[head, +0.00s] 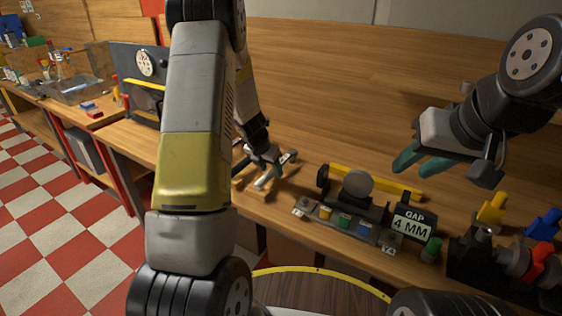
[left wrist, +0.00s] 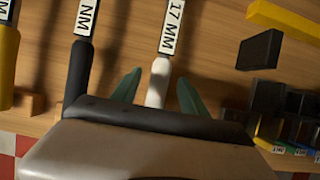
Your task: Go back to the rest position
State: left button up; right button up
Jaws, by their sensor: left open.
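My left gripper (head: 262,172) reaches down over the wooden bench; its arm fills the left-centre of the head view. In the left wrist view its two teal fingers (left wrist: 158,88) are apart, with the white handle (left wrist: 158,82) of a tool labelled 17 MM showing between them. I cannot tell whether they touch it. A black-handled tool (left wrist: 78,70) lies left of it. My right gripper (head: 412,168) hangs above the bench at the right, its teal fingers apart with nothing visible between them.
A fixture with a grey disc (head: 358,186) and a "GAP 4 MM" sign (head: 411,223) stands on the bench between the grippers. Yellow, red and blue-handled parts (head: 540,262) crowd the right. A clear bin (head: 78,90) stands far left. Space above the bench is open.

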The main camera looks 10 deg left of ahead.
pick_arm(q)
jog(key=v, duration=0.5)
jog(key=shift+r, duration=0.15)
jog(key=s+d+r+m+h, duration=0.1)
jog(key=s+d+r+m, duration=0.2)
jog(key=s+r+m, duration=0.5)
jog(key=s+d+r+m+h, duration=0.1)
jog(key=s+d+r+m, duration=0.3)
jog(key=r+m, duration=0.5)
jog(key=s+r+m, duration=0.3)
jog(key=s+m, duration=0.4)
jog(key=s, duration=0.2)
jog(key=s+a+r+m+t+y, duration=0.1)
jog(key=s+r+m, duration=0.2)
jog(key=s+m, duration=0.5)
jog(key=shift+s+a+r+m+t, duration=0.15)
jog(key=shift+s+r+m+t, duration=0.2)
jog(key=shift+s, duration=0.3)
